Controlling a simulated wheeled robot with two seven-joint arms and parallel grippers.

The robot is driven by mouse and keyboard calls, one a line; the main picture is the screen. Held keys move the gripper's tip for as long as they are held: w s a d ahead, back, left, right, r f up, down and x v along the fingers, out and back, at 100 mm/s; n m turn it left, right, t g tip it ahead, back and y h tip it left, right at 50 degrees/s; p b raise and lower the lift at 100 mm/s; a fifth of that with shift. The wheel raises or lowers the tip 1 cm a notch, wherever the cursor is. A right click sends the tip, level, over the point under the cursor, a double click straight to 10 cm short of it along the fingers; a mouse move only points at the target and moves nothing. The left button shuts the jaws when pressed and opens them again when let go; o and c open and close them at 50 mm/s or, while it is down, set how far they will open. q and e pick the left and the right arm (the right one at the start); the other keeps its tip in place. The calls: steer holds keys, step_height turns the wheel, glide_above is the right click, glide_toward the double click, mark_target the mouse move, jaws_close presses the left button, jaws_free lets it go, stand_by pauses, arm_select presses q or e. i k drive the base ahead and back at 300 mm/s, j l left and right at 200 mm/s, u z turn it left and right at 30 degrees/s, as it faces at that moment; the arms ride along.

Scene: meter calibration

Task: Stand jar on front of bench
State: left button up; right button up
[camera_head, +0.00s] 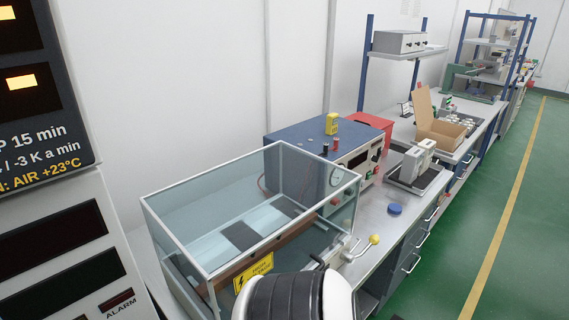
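The grey bench (375,232) runs from the lower middle toward the back right. No object shows clearly as a jar. A small, low, round blue thing (395,209) lies on the bench near its front edge; I cannot tell whether it is a jar or a lid. A black ribbed and white rounded part at the bottom middle looks like part of my own arm. It hides some of the bench's near end. No gripper fingers show.
A glass-walled tank (190,205) with a yellow warning label stands on the near bench. Behind it is a blue-topped instrument (300,135) carrying a yellow item (332,123). An open cardboard box (440,130) stands farther back. The green floor (460,215) at right is clear.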

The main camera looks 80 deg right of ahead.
mark_target(379, 232)
steer(key=k+l, duration=0.25)
steer(key=l, duration=0.3)
steer(key=k+l+z, duration=0.15)
steer(key=l, duration=0.45)
steer(key=k+l, duration=0.3)
steer(key=l, duration=0.3)
steer(key=k+l+z, duration=0.15)
steer(key=l, duration=0.45)
steer(key=k+l, duration=0.3)
steer(key=l, duration=0.3)
steer(key=k+l+z, duration=0.15)
steer(key=l, duration=0.5)
steer(key=k+l, duration=0.15)
steer(key=l, duration=0.5)
steer(key=k+l+z, duration=0.15)
steer(key=l, duration=0.5)
